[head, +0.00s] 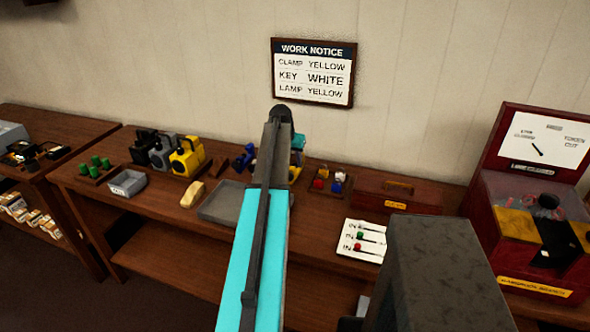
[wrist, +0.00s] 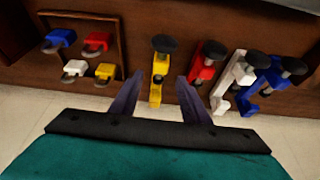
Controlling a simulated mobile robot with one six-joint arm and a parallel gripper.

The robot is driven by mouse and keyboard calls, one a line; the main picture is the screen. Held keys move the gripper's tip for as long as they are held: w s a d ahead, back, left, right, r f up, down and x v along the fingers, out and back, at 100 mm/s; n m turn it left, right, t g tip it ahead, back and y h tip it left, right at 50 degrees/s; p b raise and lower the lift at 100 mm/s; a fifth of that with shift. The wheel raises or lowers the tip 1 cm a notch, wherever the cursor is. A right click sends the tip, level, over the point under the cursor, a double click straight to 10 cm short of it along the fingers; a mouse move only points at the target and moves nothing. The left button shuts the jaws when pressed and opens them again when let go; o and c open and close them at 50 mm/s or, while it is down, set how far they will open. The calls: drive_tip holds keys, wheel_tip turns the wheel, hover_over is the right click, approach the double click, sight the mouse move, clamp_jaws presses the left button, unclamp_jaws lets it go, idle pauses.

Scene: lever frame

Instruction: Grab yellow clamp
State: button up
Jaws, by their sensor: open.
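The yellow clamp (wrist: 157,92) with a dark round knob stands on the wooden bench in the wrist view. My gripper (wrist: 161,76) is open, with one dark finger on each side of the yellow clamp in the picture and a visible gap to each. I cannot tell whether the fingers are level with it. In the head view my arm hides most of the clamps; a small yellow part (head: 295,173) shows beside it, and the fingers are hidden.
A red clamp (wrist: 203,68) stands close right of the yellow one, then a white clamp (wrist: 228,84) and a blue clamp (wrist: 262,82). A wooden tray (wrist: 122,50) with coloured padlocks lies to the left. The work notice (head: 313,72) reads clamp yellow.

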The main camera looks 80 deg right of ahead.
sight(295, 169)
drive_tip(key=shift+x, duration=1.3)
drive_tip(key=shift+p, duration=0.3)
drive_tip(key=shift+d+p+x, duration=0.25)
drive_tip(key=shift+p+x, duration=0.55)
drive_tip(key=shift+x, duration=0.5)
drive_tip(key=shift+p+x, duration=0.35)
drive_tip(key=shift+x, duration=0.9)
drive_tip(key=shift+a, duration=0.1)
drive_tip(key=shift+c, duration=0.2)
drive_tip(key=shift+r, duration=0.1)
clamp_jaws()
